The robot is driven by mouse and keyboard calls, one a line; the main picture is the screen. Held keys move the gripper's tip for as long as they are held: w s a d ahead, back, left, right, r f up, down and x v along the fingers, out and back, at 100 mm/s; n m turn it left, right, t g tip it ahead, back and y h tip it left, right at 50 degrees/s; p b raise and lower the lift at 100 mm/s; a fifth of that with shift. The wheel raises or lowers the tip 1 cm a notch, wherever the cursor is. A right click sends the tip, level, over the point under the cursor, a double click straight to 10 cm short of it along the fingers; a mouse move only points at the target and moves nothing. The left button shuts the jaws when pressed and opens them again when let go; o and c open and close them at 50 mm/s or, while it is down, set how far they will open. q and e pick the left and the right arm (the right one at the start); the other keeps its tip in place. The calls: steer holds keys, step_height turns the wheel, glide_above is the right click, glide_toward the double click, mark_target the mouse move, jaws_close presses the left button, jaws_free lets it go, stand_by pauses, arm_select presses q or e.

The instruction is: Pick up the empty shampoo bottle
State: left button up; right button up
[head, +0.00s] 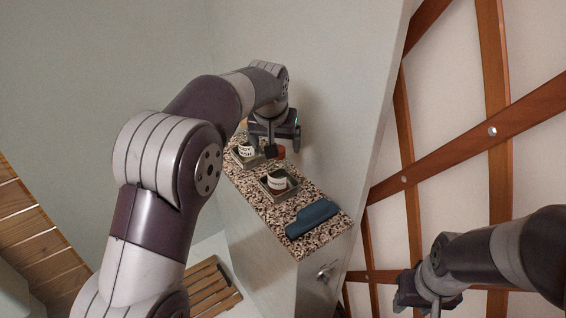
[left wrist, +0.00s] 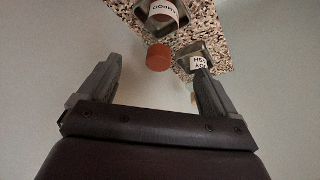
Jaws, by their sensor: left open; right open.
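The shampoo bottle (head: 277,183) has a white label and sits in a small grey holder (head: 291,191) on the speckled counter. In the left wrist view, its label (left wrist: 164,10) shows at the top edge, partly cut off. My left gripper (head: 281,142) is over the far end of the counter, open and empty, beyond the shampoo bottle. In its wrist view, the fingers (left wrist: 153,88) stand wide apart, with the bottle ahead of them, untouched. My right gripper (head: 428,298) is low at the right, open and away from the counter. Whether the bottle is empty cannot be seen.
A body wash bottle (head: 246,149) sits in a second holder (left wrist: 184,65), close to the left gripper. A folded blue cloth-like item (head: 312,218) lies at the counter's near end. A wall borders the counter's right side.

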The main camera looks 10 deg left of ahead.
mark_target(279, 162)
arm_select(q)
steer(key=x, duration=0.4)
steer(key=p+x, duration=0.1)
steer(key=x, duration=0.1)
steer(key=shift+a, duration=0.35)
steer(key=f, duration=0.2)
steer(key=d+p, duration=0.1)
steer(key=shift+w+f, duration=0.4)
steer(key=shift+f, duration=0.25)
steer(key=shift+w+a+f, duration=0.15)
steer(key=shift+f, duration=0.05)
steer(key=shift+w, duration=0.1)
steer(key=c, duration=1.1)
arm_select(e)
steer(key=shift+a+r, duration=0.25)
steer(key=shift+r, duration=0.85)
